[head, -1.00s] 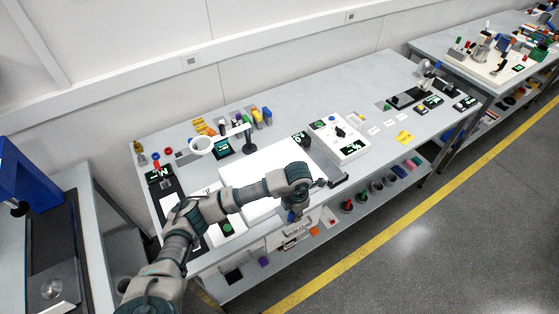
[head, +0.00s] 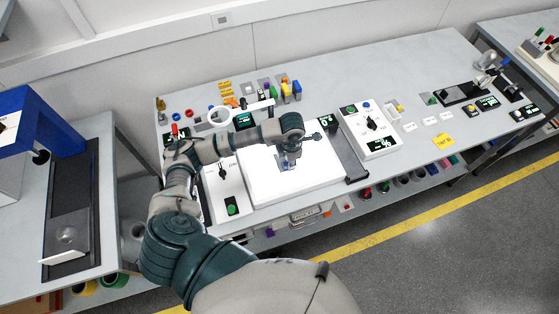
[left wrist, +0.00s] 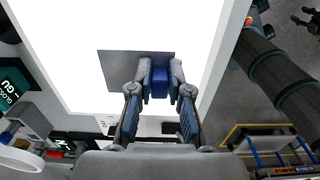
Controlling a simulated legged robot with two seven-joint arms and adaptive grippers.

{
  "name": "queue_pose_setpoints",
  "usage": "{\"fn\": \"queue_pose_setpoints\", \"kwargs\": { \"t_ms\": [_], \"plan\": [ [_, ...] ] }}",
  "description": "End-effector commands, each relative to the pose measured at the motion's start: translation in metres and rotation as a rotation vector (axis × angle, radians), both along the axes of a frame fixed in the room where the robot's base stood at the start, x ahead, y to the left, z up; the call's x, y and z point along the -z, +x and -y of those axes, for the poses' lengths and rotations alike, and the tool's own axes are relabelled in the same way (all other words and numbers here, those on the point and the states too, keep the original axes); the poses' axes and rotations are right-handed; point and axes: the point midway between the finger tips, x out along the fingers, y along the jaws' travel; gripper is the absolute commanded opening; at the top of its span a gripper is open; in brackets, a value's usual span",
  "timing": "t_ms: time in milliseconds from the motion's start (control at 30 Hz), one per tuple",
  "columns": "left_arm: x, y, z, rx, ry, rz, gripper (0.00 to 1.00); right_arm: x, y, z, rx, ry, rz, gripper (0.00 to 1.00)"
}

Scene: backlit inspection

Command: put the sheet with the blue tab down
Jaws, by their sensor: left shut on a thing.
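A small dark grey sheet (left wrist: 118,70) with a blue tab (left wrist: 159,83) shows against a bright white light panel (left wrist: 80,20) in the left wrist view. My left gripper (left wrist: 159,72) is shut on the blue tab. In the head view my left gripper (head: 288,163) points down over the middle of the light panel (head: 265,190). The sheet is small there and partly hidden by the gripper. I cannot tell whether it touches the panel or hangs just above it. My right gripper is not in view.
A ring-shaped magnifier (head: 220,116) stands behind the panel, near small coloured parts. A white control box (head: 370,130) stands right of the panel, and a white box with a green button (head: 228,190) left of it. A yellow note (head: 443,139) lies farther right.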

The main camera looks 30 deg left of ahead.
Motion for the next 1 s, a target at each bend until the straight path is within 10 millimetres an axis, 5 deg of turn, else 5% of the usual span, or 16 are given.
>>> {"fn": "queue_pose_setpoints", "kwargs": {
  "t_ms": [100,233,600,933,967,1000],
  "plan": [
    [0.001,-0.008,-0.028,-0.004,-0.001,-0.002,0.00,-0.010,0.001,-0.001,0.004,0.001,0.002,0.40],
    [0.003,-0.012,-0.041,-0.002,-0.002,0.001,0.00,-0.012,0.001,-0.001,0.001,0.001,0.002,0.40],
    [0.037,-0.012,-0.035,0.000,0.005,0.000,0.00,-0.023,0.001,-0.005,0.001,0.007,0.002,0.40],
    [0.044,-0.012,-0.040,0.000,-0.001,0.001,0.00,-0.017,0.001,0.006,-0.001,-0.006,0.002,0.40],
    [0.043,-0.012,-0.041,0.000,-0.001,0.001,0.23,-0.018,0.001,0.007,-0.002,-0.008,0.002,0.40],
    [0.043,-0.012,-0.042,0.000,-0.001,0.000,0.33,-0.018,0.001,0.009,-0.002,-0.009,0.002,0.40]
  ]
}}
